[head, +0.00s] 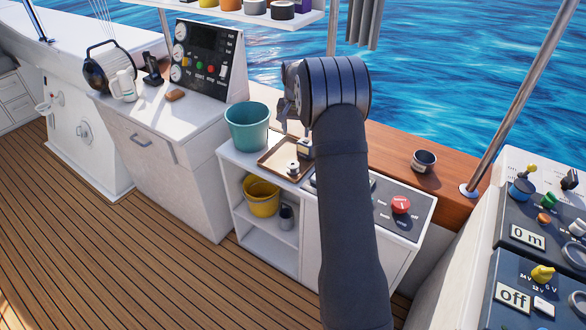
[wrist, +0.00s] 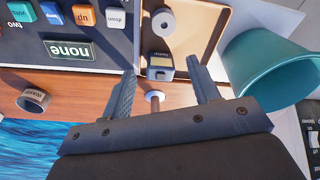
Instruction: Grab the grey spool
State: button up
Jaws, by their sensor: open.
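A small pale grey spool (head: 292,168) stands on a brown tray (head: 268,164) on the white cabinet. In the wrist view the spool (wrist: 163,22) shows from above as a round disc with a centre hole, near the top edge. My gripper (head: 293,128) is open and empty above the back of the tray. In the wrist view my gripper (wrist: 160,68) has its fingers spread, with the spool beyond the fingertips. A small device with a dark window (wrist: 160,62) lies between the fingertips and the spool in that view.
A teal bucket (head: 248,126) stands left of the tray. A button panel with a red knob (head: 400,204) is to the right. A metal cup (head: 424,160) sits on the wooden ledge. A pale round-headed post (wrist: 154,97) shows between my fingers.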

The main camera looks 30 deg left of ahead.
jog(key=a, duration=0.1)
send_over(293, 164)
notch_tip(293, 164, down, 12)
jog(key=shift+s+a+f, duration=0.1)
jog(key=shift+f, duration=2.6)
jog(key=c, duration=0.8)
